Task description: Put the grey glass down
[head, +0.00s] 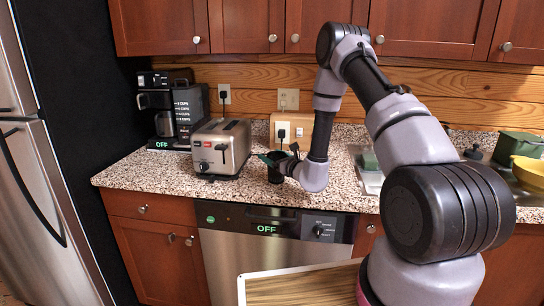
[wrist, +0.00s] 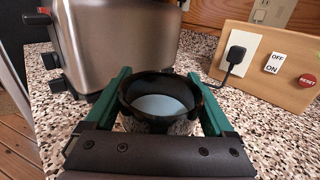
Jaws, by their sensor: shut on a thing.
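The grey glass (wrist: 160,121) looks dark, with a round open rim and a pale bluish inside bottom, in the middle of the wrist view. My gripper (wrist: 158,76) is shut on it, with one green finger on each side. The glass looks upright. In the head view the glass (head: 275,174) is a small dark shape at the end of my arm, over the speckled countertop (head: 240,193), just right of the toaster. My gripper (head: 279,158) partly covers it there. I cannot tell whether its base touches the counter.
The steel toaster (head: 221,148) stands close on the left. A wooden panel with switches and a plug (head: 291,130) stands behind. A coffee maker (head: 165,110) is at the back left. A green box (head: 518,147) and a yellow bowl (head: 529,172) are at the right. Bare counter lies around the glass.

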